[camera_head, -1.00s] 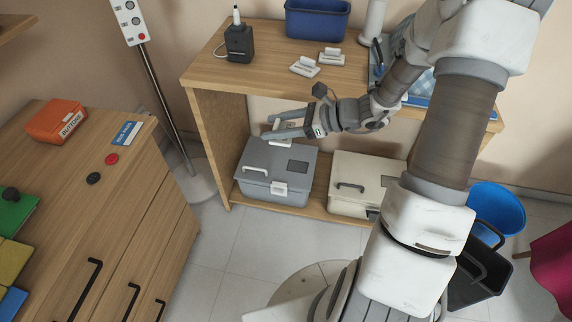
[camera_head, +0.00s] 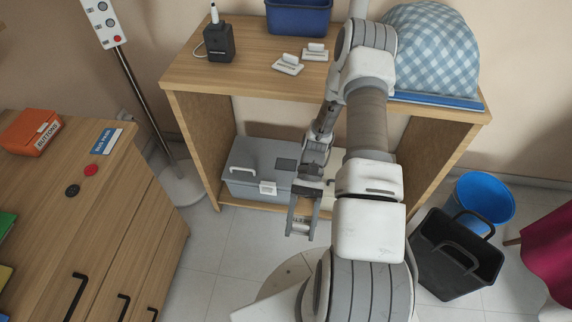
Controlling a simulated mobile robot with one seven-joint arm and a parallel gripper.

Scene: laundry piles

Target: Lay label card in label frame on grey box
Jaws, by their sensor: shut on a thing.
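The grey box (camera_head: 252,185) stands on the lower shelf of the wooden unit, with a white handle and a white latch. A dark rectangle on its lid (camera_head: 285,164) looks like the label frame; it appears empty. My gripper (camera_head: 301,230) points down in front of the shelf, right of and nearer than the grey box, apart from it. It is shut on a small white piece between its fingers, which looks like the label card (camera_head: 300,227); its print is too small to read.
A cream box (camera_head: 328,196) beside the grey box is mostly hidden by my arm. Two white card holders (camera_head: 288,65) and a black device (camera_head: 219,43) stand on the top. A black basket (camera_head: 455,262) and blue bucket (camera_head: 486,200) are right. The floor at left is clear.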

